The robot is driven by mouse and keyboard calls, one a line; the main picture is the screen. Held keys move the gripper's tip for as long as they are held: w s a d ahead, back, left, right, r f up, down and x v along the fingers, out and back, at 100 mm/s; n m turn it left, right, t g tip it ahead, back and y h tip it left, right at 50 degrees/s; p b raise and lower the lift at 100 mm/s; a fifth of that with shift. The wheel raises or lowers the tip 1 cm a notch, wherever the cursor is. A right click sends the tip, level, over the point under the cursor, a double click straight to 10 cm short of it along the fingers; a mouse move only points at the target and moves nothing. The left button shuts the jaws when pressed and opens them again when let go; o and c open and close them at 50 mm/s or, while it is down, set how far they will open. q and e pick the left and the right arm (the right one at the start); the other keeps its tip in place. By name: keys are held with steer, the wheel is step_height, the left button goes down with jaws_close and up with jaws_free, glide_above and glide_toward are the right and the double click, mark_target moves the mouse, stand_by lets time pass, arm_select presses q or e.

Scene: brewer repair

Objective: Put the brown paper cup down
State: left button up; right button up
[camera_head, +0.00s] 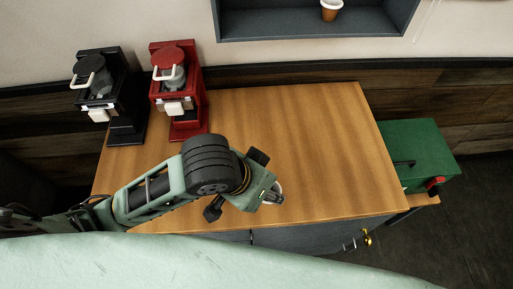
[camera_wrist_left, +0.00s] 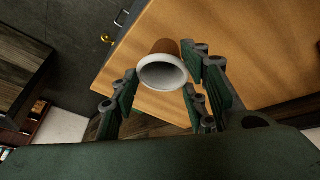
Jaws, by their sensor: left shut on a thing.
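The brown paper cup (camera_wrist_left: 165,47) has a brown side and a wide white rim, and its opening faces the camera in the left wrist view. My left gripper (camera_wrist_left: 164,98) is shut on it, with the dark green fingers on both sides. In the head view my left gripper (camera_head: 272,196) is over the front part of the wooden table (camera_head: 300,130), near its front edge. There the cup is mostly hidden by the gripper, with only a small pale bit showing. I cannot tell whether its base touches the table. My right gripper is not in view.
A black brewer (camera_head: 122,100) and a red brewer (camera_head: 186,95) stand at the table's back left. A green box (camera_head: 418,148) sits beyond the right edge. A small brown cup or pot (camera_head: 331,8) stands in a wall niche (camera_head: 280,22). The table's middle and right are clear.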

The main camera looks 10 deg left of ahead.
arm_select(q)
steer(key=w+a+f+p, duration=0.1)
steer(key=w+a+f, duration=0.1)
steer(key=a+f, duration=0.1)
steer(key=w+a+f+p, duration=0.1)
steer(key=w+a+f, duration=0.1)
steer(key=a+f, duration=0.1)
steer(key=w+a+f+p, duration=0.1)
steer(key=w+a+f, duration=0.1)
steer(key=a+f, duration=0.1)
steer(key=shift+w+a+f, duration=0.25)
steer(key=shift+a+f, duration=0.1)
steer(key=shift+f, duration=0.55)
steer(key=shift+f, duration=0.1)
steer(key=o, duration=0.7)
